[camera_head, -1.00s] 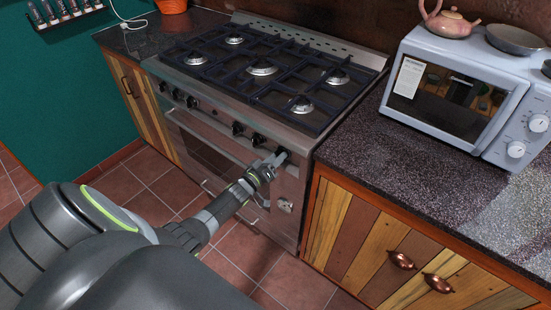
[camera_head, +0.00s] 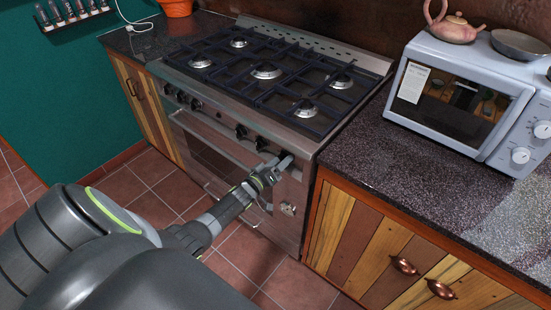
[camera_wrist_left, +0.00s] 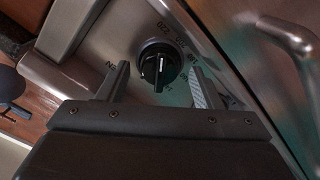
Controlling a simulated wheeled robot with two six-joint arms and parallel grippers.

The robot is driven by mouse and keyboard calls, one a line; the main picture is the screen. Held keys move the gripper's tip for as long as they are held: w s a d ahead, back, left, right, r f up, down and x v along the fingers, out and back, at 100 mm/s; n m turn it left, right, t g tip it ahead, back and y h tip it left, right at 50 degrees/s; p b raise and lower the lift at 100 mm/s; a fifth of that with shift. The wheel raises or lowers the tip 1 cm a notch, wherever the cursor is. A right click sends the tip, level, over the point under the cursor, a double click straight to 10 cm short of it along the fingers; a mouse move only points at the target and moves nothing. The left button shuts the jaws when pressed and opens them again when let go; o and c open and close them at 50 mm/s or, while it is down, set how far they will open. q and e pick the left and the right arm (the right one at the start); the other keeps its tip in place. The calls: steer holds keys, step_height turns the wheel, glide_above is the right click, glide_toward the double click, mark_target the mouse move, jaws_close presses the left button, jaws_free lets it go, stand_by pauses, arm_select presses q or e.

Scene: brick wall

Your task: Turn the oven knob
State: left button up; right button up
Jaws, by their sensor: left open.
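The steel oven (camera_head: 218,119) stands at the middle in the head view, with a row of black knobs along its front panel. In the left wrist view a round black oven knob (camera_wrist_left: 160,63) with a white pointer line sits between the two fingers of the left gripper (camera_wrist_left: 160,68). The fingers are spread, with a gap on each side of the knob. The head view hides this knob behind the gripper. My right gripper is not in view.
An oven handle bar (camera_head: 215,140) runs below the knobs. The tiled floor before the oven is open.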

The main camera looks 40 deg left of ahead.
arm_select(q)
steer(key=s+a, duration=0.1)
steer(key=s, duration=1.6)
steer(key=shift+s+a, duration=0.2)
